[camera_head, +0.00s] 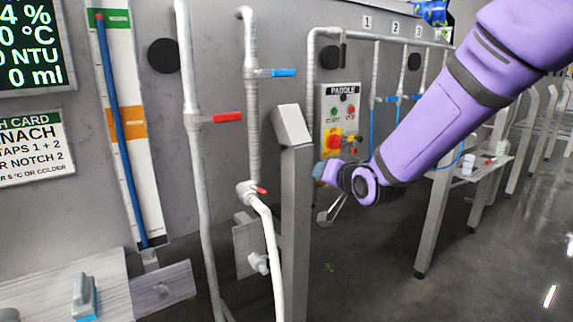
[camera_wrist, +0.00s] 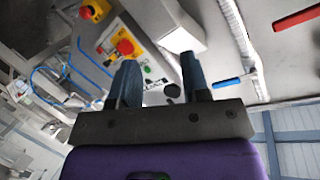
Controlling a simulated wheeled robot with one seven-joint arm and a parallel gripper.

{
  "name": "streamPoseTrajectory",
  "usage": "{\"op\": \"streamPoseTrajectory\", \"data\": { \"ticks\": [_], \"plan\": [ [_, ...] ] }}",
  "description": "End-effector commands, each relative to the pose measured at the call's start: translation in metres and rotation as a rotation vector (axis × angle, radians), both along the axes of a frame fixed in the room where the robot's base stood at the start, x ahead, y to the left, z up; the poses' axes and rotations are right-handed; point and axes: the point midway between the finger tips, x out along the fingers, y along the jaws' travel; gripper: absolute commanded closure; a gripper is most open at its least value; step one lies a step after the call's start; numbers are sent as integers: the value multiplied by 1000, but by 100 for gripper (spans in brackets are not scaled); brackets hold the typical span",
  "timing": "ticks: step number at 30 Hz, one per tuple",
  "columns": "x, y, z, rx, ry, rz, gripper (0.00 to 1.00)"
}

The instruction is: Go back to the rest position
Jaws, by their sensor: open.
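My purple arm reaches in from the upper right in the head view, and its end is in front of the wall, just right of the grey post. My gripper shows in the wrist view (camera_wrist: 161,78) with two dark blue fingers apart and nothing between them. In the head view the fingers are small and partly hidden by the wrist. The PADDLE control panel (camera_head: 341,108), with a red button on yellow, is behind and above my gripper. The panel's yellow part (camera_wrist: 124,47) also shows in the wrist view, beyond the fingers.
A grey post (camera_head: 296,225) stands just left of my gripper. Left of it are pipes with a red lever (camera_head: 227,117) and a blue lever (camera_head: 283,72), and a white hose (camera_head: 268,245). A bench frame (camera_head: 437,215) stands at right. Dark floor lies between.

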Motion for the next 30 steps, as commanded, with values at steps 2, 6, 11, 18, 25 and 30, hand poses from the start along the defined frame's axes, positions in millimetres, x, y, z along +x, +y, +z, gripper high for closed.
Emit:
{"op": "streamPoseTrajectory", "data": {
  "ticks": [2,6,11,18,25,30],
  "plan": [
    [-13,-22,18,-56,34,-20,57],
    [-42,-57,37,-155,111,-45,57],
    [-84,-96,55,-257,210,-66,57],
    [-161,-146,72,-382,371,-80,57],
    [-246,-183,78,-473,532,-67,57],
    [-302,-198,75,-514,636,-45,57]
  ]
}}
